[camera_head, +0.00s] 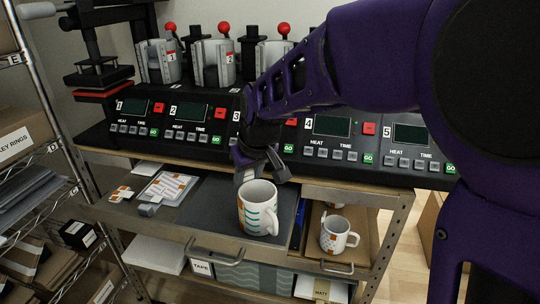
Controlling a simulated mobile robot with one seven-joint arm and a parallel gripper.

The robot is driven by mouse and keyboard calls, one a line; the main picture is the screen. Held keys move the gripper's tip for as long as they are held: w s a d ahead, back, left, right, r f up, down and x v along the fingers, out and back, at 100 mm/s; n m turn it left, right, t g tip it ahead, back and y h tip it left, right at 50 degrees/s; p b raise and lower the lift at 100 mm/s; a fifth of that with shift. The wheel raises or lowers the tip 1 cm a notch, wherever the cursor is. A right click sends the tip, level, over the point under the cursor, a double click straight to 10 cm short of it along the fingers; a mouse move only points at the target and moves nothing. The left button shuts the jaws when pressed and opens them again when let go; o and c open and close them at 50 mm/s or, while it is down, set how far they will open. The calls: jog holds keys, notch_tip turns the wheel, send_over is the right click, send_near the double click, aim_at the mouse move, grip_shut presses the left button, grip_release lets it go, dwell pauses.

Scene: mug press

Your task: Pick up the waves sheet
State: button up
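A white mug (252,213) with teal wavy lines stands upright on the dark mat (220,196) at the middle of the cart top. I cannot tell whether the waves are printed on it or on a sheet around it. A grey-teal wave-patterned surface (250,276) shows below the cart top, partly hidden by the front edge. My gripper (262,173) points down just behind the mug's rim, fingers apart, with nothing seen between them. The mug hides part of the fingertips, so contact cannot be told.
A white sheet with an orange pattern (168,188) lies left of the mat. A second mug (335,235) sits in a wooden tray at right. Numbered press controls (187,122) line the back. A shelf rack (45,115) stands at left.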

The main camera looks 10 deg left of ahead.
grip_shut()
jog(key=shift+a+r, duration=0.3)
jog(key=s+a+r+p, duration=0.1)
jog(key=a+r+p, duration=0.4)
jog(key=a+r, duration=0.7)
jog(key=shift+a+r, duration=0.25)
jog(key=shift+a, duration=0.4)
dwell(0.4)
